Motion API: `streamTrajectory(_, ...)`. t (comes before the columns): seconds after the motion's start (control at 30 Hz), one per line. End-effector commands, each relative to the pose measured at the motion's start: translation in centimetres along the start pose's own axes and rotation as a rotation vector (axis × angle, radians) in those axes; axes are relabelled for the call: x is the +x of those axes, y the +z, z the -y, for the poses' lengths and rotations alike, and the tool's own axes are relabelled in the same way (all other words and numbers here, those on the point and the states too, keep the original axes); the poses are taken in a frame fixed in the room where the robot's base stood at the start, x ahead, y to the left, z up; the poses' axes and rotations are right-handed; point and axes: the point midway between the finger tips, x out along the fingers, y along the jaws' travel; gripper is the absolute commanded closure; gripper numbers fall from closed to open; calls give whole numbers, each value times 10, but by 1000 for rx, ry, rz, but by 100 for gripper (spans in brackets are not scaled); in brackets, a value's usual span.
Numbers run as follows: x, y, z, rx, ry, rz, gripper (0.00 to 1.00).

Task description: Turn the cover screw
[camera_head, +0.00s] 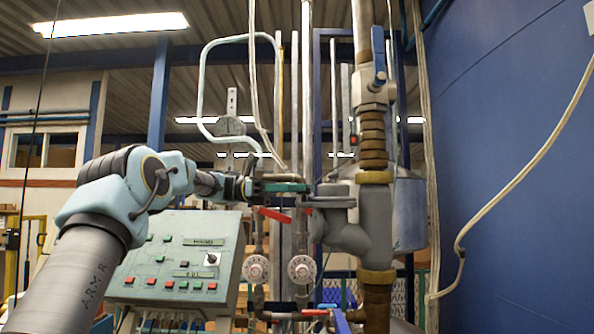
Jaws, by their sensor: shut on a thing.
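My gripper (287,187) reaches in from the left, level, at the left edge of the grey meter (366,222) on the vertical pipe. Its jaws are shut on a small part at the meter's flat round cover (333,200), which appears to be the cover screw. The screw itself is hidden by the jaws and too small to make out. The cover sits on the meter's left side, just right of the jaw tips.
A control panel (180,262) with buttons stands below my arm. Red valve handles (274,214), two round dials (301,269) and thin pipes are close below the gripper. A blue-handled valve (379,55) is above the meter.

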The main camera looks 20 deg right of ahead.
Motion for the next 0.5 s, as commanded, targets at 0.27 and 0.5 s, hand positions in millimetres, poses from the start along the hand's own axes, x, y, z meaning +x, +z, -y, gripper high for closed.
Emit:
streamTrajectory(0.27,-1,0,-3,4,-144,4,100)
streamTrajectory(0.5,0,-1,-4,2,-218,2,100)
